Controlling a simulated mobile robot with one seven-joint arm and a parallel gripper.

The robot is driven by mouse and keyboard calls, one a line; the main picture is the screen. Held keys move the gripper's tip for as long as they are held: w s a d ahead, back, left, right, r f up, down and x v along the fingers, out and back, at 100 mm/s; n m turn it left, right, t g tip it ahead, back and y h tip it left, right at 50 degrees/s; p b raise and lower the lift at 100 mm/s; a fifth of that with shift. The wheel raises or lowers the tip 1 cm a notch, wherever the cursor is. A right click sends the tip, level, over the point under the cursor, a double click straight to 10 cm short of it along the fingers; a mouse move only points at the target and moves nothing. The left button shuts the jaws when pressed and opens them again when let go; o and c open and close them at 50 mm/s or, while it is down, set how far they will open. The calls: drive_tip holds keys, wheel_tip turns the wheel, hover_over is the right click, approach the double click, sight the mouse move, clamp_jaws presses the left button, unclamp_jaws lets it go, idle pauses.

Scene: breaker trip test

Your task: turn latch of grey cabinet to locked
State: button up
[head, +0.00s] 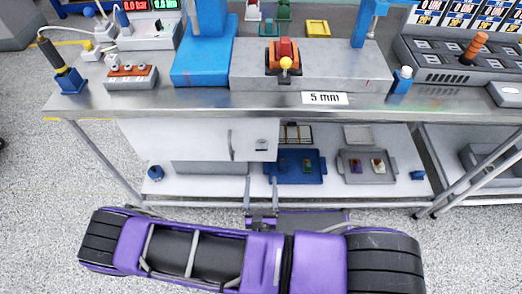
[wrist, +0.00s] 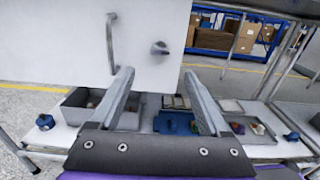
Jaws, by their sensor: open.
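The cabinet's pale grey front panel (head: 190,138) is under the workbench, left of centre, with an upright bar handle (head: 230,145). The latch (head: 262,145) is a small dark knob right of the handle. In the wrist view the panel (wrist: 55,40) fills the upper left, with the handle (wrist: 111,42) and the latch knob (wrist: 159,48), whose grip looks roughly level. My gripper (head: 261,180) is open and empty, below the latch in the head view. In the wrist view its fingers (wrist: 158,75) stand apart below the knob, apparently not touching it. Whether the latch is locked is unclear.
A blue tray (head: 288,174) and a grey tray (head: 343,166) lie on the lower shelf, right of the cabinet. A grey open bin (wrist: 75,112) shows below the panel. Table legs (head: 100,165) stand at the sides. The benchtop (head: 200,100) overhangs the cabinet.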

sight(262, 150)
drive_tip(key=w+b, duration=0.1)
drive_tip(key=w, duration=1.1)
drive_tip(key=shift+d, duration=0.2)
drive_tip(key=shift+c, duration=0.2)
clamp_jaws()
